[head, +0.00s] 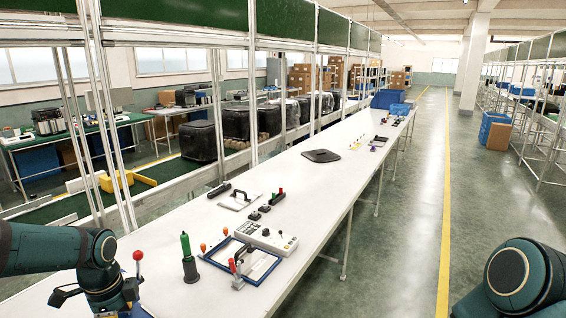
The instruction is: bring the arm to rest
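My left arm comes in from the left, over the near end of the long white table (330,180). My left gripper (104,300) is low at the bottom left corner, partly cut off by the frame edge. I cannot tell how its fingers stand or whether anything is between them. Of my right arm only a rounded dark green joint shows at the bottom right, over the floor beside the table. My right gripper is out of view.
Close to my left gripper are a red-knobbed lever (138,257) and a green-topped dark post (187,262). Further right lie a blue frame (262,268), a grey control box (265,237) and a flat dark pad (321,156). The aisle (400,230) right of the table is clear.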

